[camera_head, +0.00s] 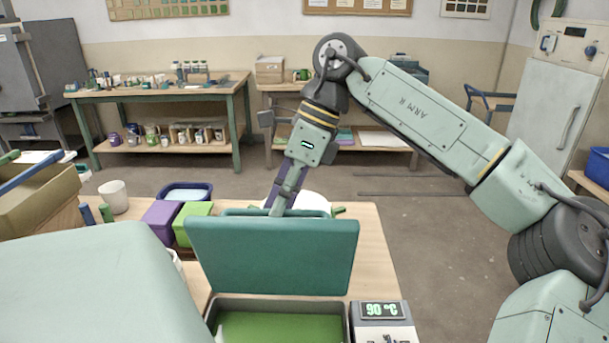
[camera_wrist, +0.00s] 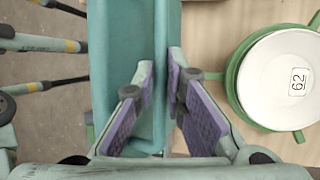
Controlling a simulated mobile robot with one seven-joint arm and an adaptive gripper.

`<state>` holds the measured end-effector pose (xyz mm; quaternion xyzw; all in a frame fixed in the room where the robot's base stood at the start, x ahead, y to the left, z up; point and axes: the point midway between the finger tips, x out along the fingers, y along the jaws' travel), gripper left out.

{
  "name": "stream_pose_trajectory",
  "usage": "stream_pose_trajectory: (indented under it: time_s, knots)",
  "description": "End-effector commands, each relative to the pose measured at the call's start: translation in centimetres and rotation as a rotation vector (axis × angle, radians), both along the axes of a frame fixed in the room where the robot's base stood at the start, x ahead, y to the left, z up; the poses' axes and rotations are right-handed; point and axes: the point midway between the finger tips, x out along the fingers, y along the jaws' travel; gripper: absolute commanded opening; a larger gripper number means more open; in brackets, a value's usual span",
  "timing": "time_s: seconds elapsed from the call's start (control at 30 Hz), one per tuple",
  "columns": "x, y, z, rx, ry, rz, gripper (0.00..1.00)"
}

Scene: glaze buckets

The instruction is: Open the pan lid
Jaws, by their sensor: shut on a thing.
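The teal pan lid (camera_head: 271,258) stands raised and steeply tilted at the back of the grey pan (camera_head: 212,312), so the pan is open at the front and green contents (camera_head: 280,328) show inside. My gripper (camera_head: 279,208) comes down from above behind the lid and is shut on its upper edge part. In the wrist view, the purple-padded fingers of my gripper (camera_wrist: 161,62) close on a teal strip of the lid (camera_wrist: 120,45). The exact contact is partly hidden by the lid in the head view.
A control box (camera_head: 383,312) reading 90 °C sits right of the pan. A white-topped green bucket (camera_wrist: 285,75) marked 62 stands near my gripper. Purple (camera_head: 160,222) and green (camera_head: 192,225) boxes and a blue tub (camera_head: 184,191) stand left. Floor at right is clear.

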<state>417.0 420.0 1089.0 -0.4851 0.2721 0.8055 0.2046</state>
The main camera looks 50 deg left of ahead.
Motion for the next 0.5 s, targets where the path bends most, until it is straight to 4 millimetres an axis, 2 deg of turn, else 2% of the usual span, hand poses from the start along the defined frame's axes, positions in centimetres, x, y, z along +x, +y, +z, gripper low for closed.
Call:
stream_pose_trajectory:
  time_s: [0.03,0.2,0.5]
  knots:
    - [0.4,0.7,-0.8,-0.053,0.022,0.002,0.0]
    - [1.5,2.3,-1.6,-0.151,0.097,0.002,0.0]
    - [3.0,4.2,-2.7,-0.262,0.184,0.006,0.0]
